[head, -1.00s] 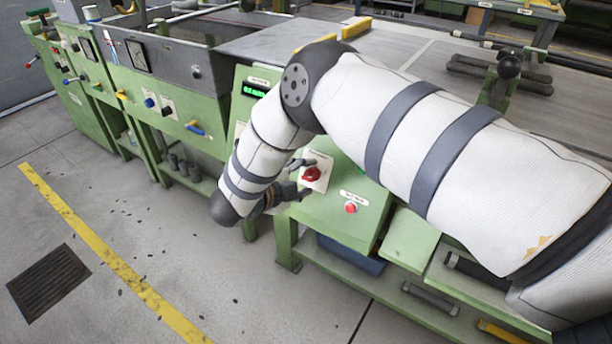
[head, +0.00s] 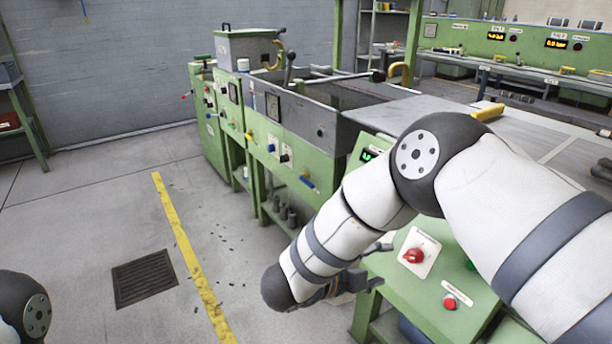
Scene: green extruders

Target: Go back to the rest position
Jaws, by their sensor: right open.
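My right arm reaches in from the right and bends down in front of the green extruder (head: 262,150). My right gripper (head: 377,266) is open and empty, with its fingers partly hidden by my own forearm. It is just left of the red rotary switch (head: 413,256) on the sloped green panel, apart from it in the picture. A red push button (head: 449,303) sits lower on the same panel. My left gripper is out of view; only a dark joint of my left arm shows in the bottom left corner.
Grey floor with a yellow line (head: 186,250) and a drain grate (head: 144,278) lies open to the left. A green shelf (head: 30,120) stands at the far left wall. Another green machine with lit displays (head: 495,40) stands at the back right.

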